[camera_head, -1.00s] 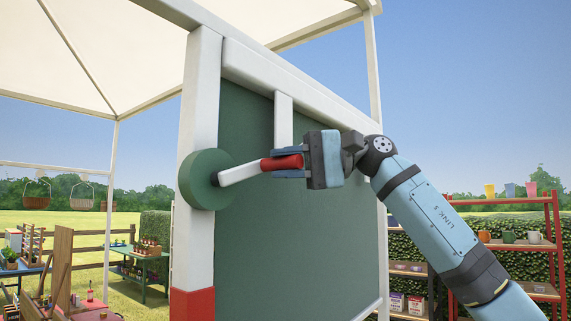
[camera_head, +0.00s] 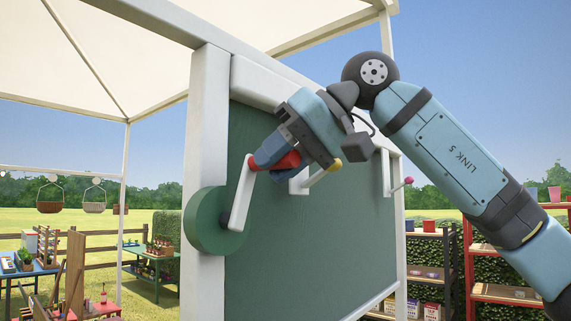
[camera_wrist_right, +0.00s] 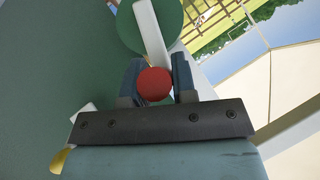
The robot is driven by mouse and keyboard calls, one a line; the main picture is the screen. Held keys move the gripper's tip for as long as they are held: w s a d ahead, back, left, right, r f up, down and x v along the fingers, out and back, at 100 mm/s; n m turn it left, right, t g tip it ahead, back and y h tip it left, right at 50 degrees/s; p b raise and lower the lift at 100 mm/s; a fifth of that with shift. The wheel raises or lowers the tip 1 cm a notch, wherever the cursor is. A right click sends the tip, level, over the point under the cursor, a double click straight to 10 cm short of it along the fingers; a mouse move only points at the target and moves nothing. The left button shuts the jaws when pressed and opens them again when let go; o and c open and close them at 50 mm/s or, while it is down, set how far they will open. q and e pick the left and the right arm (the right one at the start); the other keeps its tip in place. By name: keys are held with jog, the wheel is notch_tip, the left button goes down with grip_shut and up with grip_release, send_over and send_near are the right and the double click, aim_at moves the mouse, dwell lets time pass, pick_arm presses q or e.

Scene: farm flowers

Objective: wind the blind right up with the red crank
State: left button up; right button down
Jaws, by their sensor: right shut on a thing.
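The red crank handle (camera_head: 287,161) is on the end of a white crank arm (camera_head: 242,195), which turns on a round green hub (camera_head: 207,222) on the white post. The crank arm points steeply up from the hub. My right gripper (camera_head: 272,158) is shut on the red handle; in the right wrist view the red knob (camera_wrist_right: 154,84) sits between the two fingers. The dark green blind (camera_head: 310,240) hangs down beside the post and fills most of the frame's opening. My left gripper is not in view.
The white post (camera_head: 208,120) and top beam frame the blind. A white bracket with a yellow end (camera_head: 334,165) and a pink-tipped peg (camera_head: 408,181) stick out near my right gripper. Shelves with red uprights (camera_head: 468,250) stand at the right.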

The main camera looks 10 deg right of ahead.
jog(key=shift+s+a+r+n+t+h, duration=0.15)
jog(key=shift+s+a+n+t+h, duration=0.15)
jog(key=shift+s, duration=0.05)
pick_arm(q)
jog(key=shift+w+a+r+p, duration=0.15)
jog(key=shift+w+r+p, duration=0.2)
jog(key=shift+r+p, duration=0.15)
pick_arm(e)
jog(key=shift+s+a+h, duration=0.4)
jog(key=shift+s+a, duration=0.6)
jog(key=shift+a, duration=0.1)
jog(key=shift+t, duration=0.3)
jog(key=c, duration=1.1)
grip_release()
jog(key=shift+o, duration=0.9)
jog(key=shift+s+a, duration=0.15)
